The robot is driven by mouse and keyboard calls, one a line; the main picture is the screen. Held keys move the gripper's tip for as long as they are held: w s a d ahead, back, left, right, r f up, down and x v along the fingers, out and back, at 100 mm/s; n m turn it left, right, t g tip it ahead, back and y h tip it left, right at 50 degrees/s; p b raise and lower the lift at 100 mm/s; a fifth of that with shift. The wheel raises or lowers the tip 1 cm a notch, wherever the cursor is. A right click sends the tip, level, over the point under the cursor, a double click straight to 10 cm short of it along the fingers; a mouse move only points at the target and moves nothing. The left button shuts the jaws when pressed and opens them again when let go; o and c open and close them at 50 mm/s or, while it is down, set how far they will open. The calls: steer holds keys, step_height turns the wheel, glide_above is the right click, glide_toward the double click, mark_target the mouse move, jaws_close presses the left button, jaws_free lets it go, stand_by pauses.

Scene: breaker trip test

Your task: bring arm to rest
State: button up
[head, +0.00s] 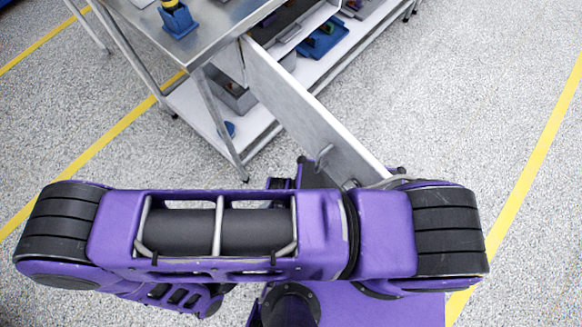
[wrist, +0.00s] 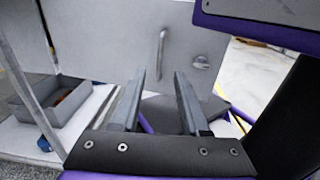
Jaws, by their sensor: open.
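My purple arm stretches across the lower part of the head view, and my gripper is hidden there. In the wrist view my gripper (wrist: 159,75) is open, with two grey fingers apart and nothing between them. Beyond the fingertips is a pale grey door panel (wrist: 110,40) with a bar handle (wrist: 161,55) and a small round fitting (wrist: 201,63). Whether the fingers touch the panel I cannot tell; they are not closed around the handle. In the head view the door panel (head: 305,108) stands swung out from the metal bench toward my arm.
A metal bench (head: 215,22) at the upper left carries a blue and yellow item (head: 178,20). Its lower shelf (head: 200,120) holds a grey bin (wrist: 62,105) and a blue tray (head: 323,40). Open speckled floor (head: 465,90) lies right of the door, with yellow lines.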

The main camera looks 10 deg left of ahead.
steer(key=shift+v, duration=1.05)
